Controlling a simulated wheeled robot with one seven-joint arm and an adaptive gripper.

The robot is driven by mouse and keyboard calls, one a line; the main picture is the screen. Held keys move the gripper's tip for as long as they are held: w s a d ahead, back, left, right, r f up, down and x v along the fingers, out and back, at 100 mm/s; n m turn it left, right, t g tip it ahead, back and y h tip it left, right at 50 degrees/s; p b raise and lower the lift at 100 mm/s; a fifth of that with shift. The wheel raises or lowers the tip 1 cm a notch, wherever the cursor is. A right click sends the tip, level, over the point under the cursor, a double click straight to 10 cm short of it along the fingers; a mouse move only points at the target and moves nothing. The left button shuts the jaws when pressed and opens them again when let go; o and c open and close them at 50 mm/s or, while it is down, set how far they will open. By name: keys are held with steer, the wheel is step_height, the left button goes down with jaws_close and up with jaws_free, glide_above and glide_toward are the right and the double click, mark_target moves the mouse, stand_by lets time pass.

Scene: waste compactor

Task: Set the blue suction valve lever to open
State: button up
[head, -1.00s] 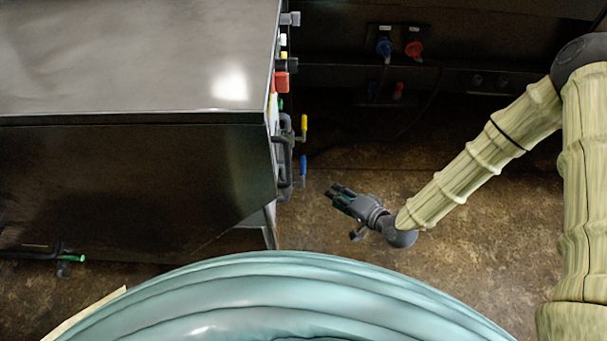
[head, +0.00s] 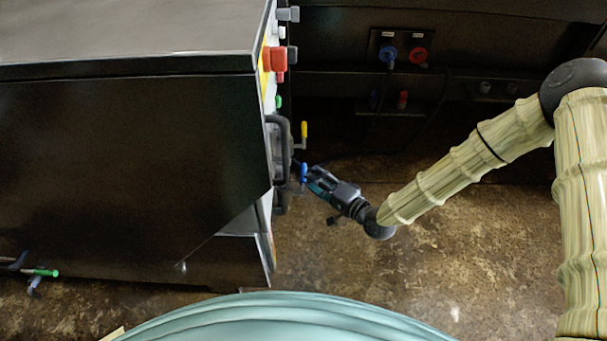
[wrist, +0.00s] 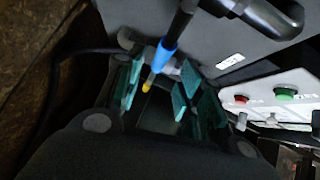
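The blue valve lever (head: 303,173) hangs on the right side of the dark machine, below a yellow-handled lever (head: 304,130). In the wrist view the blue handle (wrist: 164,59) slants across the space between the fingertips. My gripper (head: 313,178) is beside the blue lever, its fingertips at or very near the handle. In the wrist view my gripper (wrist: 159,82) is open, with teal pads on both sides of the blue handle. I cannot tell whether a pad touches it.
The machine's dark body (head: 130,160) fills the left. A red switch (head: 274,59) and a black bar handle (head: 280,140) are on its side. Blue and red plugs (head: 388,54) are on the back wall. Brown floor (head: 460,240) is clear at the right.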

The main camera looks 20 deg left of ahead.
mark_target(303, 170)
steer(key=shift+b+x, duration=1)
steer(key=shift+x, duration=2.1)
jaws_close()
